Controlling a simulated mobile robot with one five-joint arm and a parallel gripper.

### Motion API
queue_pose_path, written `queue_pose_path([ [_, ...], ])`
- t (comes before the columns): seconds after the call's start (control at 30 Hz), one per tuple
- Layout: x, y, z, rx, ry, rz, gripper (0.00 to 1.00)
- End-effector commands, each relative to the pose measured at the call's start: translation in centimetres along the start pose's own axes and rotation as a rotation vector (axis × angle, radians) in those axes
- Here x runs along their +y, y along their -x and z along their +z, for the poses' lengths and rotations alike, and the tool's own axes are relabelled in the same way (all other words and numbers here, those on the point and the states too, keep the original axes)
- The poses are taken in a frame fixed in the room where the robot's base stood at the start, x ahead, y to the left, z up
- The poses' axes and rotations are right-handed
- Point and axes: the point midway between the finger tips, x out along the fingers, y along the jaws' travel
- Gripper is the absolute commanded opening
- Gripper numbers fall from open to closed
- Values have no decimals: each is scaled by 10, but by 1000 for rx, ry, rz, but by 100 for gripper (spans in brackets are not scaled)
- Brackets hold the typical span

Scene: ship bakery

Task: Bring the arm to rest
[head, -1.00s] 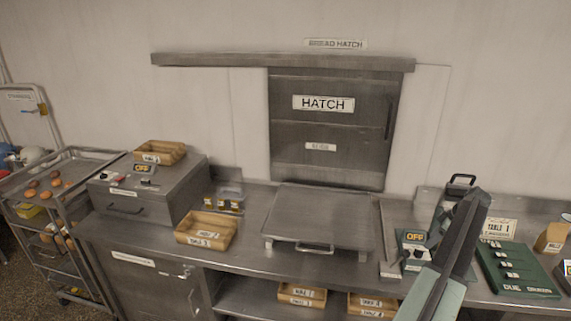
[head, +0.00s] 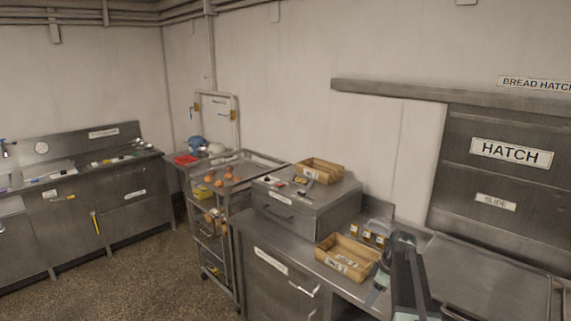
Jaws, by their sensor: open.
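My arm rises from the bottom right of the head view, in front of the steel counter (head: 262,236). My gripper (head: 402,242) is at its upper end, small and dark, and looks empty. Its fingers are hard to make out against the counter. It is just right of a wooden tray (head: 345,268) on the counter; I cannot tell whether they touch.
A steel box (head: 290,209) with another wooden tray (head: 319,166) on top stands on the counter. A trolley (head: 222,187) with round brown items is left of it. A closed hatch (head: 497,185) is at right. Floor (head: 120,275) is clear at left.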

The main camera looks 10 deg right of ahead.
Motion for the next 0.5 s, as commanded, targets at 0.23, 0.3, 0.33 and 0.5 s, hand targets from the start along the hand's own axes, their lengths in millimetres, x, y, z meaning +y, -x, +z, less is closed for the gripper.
queue_pose_path([
  [0.23, -144, -60, -104, -109, -59, -18, 54],
  [0.3, -183, -70, -116, -142, -120, -5, 54],
  [0.33, -200, -74, -118, -156, -159, 4, 54],
  [0.5, -245, -70, -88, -212, -517, 98, 54],
])
